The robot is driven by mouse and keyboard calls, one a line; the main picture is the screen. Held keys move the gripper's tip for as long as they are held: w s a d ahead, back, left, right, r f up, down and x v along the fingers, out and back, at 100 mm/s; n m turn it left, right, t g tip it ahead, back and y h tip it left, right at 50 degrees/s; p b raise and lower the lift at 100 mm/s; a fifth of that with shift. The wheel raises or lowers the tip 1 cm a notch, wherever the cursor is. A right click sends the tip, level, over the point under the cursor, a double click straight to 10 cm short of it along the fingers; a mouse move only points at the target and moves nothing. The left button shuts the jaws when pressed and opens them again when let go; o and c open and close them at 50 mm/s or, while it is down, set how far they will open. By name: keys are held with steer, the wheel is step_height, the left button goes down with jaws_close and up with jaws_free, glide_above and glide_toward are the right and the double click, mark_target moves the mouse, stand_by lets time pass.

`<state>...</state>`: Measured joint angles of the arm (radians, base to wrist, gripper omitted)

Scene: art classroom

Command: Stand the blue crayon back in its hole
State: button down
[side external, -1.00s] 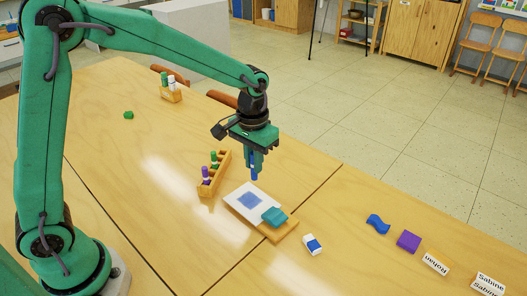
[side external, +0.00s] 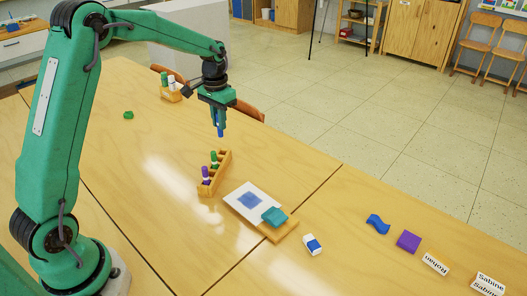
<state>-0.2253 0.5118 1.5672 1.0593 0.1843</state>
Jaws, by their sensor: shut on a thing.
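The blue crayon (side external: 220,131) hangs upright in my gripper (side external: 218,118), which is shut on its upper part. My gripper holds it in the air, above and behind the wooden crayon rack in the picture. The rack (side external: 226,160) stands on the table with a row of holes. The crayon's lower tip is clear of the rack. I cannot tell the exact height above it.
A board with a white sheet and blue square (side external: 239,195) lies right of the rack, a teal block (side external: 274,216) on it. A blue-and-white eraser (side external: 312,244), blue wavy piece (side external: 378,224), purple block (side external: 408,241) and name blocks (side external: 436,264) lie farther right. A small holder (side external: 170,95) stands behind.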

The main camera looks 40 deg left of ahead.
mark_target(221, 136)
steer(key=shift+f, duration=0.2)
steer(key=shift+f, duration=2.6)
steer(key=shift+f, duration=1.4)
stand_by(2.7)
steer(key=c, duration=1.3)
jaws_free()
